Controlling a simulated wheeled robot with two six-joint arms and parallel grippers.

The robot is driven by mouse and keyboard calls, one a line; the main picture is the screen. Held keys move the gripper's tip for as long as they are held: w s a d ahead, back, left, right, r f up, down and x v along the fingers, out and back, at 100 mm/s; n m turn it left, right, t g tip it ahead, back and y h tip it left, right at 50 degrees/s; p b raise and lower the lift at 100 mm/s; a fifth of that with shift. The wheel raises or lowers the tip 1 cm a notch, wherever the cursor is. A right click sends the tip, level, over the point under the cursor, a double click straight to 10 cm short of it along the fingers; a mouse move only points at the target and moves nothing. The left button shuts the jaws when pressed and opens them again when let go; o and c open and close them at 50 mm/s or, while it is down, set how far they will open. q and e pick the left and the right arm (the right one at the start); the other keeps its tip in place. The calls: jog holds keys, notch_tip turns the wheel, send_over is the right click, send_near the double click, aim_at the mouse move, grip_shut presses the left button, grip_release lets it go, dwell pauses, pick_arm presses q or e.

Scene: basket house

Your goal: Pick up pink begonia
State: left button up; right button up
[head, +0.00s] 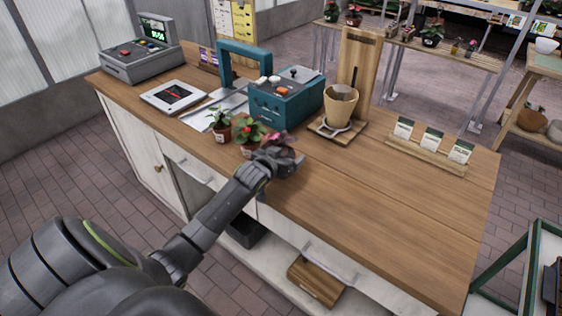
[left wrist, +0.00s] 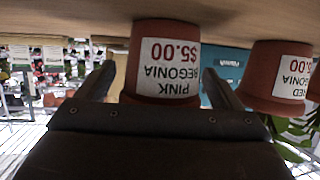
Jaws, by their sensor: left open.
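The pink begonia shows in the left wrist view as a terracotta pot (left wrist: 167,30) with a white label reading PINK BEGONIA $5.00, upside down in that picture. The pot stands on the wooden counter. My left gripper (left wrist: 158,72) is open, with one finger on each side of the pot; I cannot tell whether they touch it. In the head view the left gripper (head: 284,164) is at the counter's front edge and hides the pot; only some pinkish leaves (head: 283,138) show above it. My right gripper is not in view.
The red begonia pot (left wrist: 278,75) stands close beside the pink one; its plant (head: 248,132) shows in the head view. Another potted plant (head: 220,124) is further left. A teal machine (head: 285,103) stands behind.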

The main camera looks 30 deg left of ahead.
pick_arm(q)
jog(key=c, duration=1.1)
